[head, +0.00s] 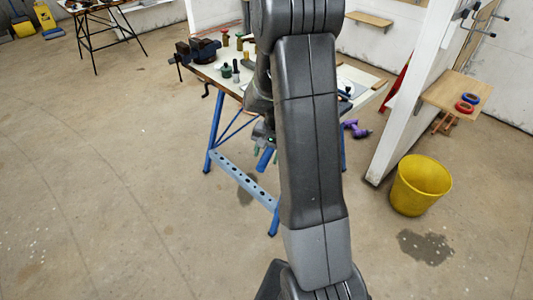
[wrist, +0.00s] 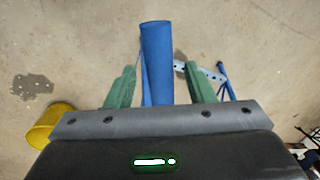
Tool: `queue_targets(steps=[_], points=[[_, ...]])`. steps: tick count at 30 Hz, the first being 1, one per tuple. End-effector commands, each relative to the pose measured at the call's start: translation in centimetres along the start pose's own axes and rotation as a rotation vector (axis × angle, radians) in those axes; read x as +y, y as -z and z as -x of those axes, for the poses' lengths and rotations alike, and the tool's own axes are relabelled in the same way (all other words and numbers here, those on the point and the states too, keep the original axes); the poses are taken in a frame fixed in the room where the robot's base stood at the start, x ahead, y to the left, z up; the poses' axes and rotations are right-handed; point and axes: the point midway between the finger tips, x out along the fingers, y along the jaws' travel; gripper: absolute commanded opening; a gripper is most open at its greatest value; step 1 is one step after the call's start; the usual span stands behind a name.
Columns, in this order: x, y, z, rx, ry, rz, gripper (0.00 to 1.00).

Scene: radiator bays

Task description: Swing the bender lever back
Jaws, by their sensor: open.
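A thick blue tube (wrist: 157,50), which looks like the bender lever's grip, stands between the green fingers of my gripper (wrist: 160,72) in the wrist view. The fingers are open, one on each side, with a gap showing on both sides of the tube. In the head view, my gripper (head: 258,147) is low at the near side of the workbench (head: 228,82), mostly hidden behind my arm. A short blue piece (head: 265,158) shows just below it. The bender's body is not clearly visible in either view.
The bench has blue legs, a perforated rail (head: 243,178), a dark vice (head: 197,50) and several small items on top. A purple tool (head: 356,129) lies right of my arm. A yellow bucket (head: 420,186) stands by the white partition (head: 415,95). The floor at left is clear.

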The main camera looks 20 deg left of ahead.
Motion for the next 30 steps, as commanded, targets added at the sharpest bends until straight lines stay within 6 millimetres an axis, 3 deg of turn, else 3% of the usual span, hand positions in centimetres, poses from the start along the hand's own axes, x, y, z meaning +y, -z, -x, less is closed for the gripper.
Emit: queue_targets(steps=[12,20,30], points=[[0.02,-0.01,-0.69,0.000,0.000,0.000,0.49],[0.02,-0.01,-0.67,0.000,0.000,-0.001,0.00],[-0.33,-0.20,-0.73,0.004,0.001,-0.014,0.00]])
